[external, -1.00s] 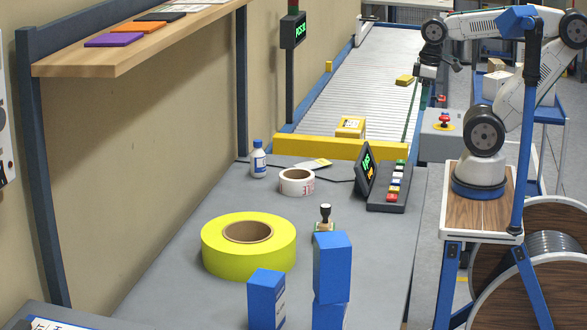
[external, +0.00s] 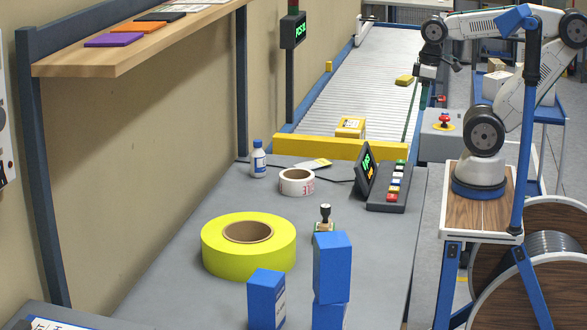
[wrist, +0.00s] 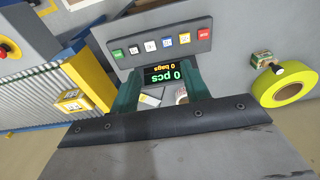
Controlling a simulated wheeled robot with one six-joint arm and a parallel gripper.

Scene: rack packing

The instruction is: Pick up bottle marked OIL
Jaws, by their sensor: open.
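A small white bottle with a blue label (external: 258,160) stands upright at the far left of the grey table, close to the wall. Its lettering is too small to read, so I cannot tell whether it says OIL. I cannot make it out in the wrist view. My gripper (external: 436,76) is high at the upper right, beside the conveyor and well away from the bottle. In the wrist view, the green fingers of my gripper (wrist: 161,92) are apart with nothing held between them.
A white tape roll (external: 297,182) lies near the bottle. A yellow barrier (external: 320,146) edges the conveyor (external: 365,85). A wooden shelf (external: 140,45) overhangs the left side.

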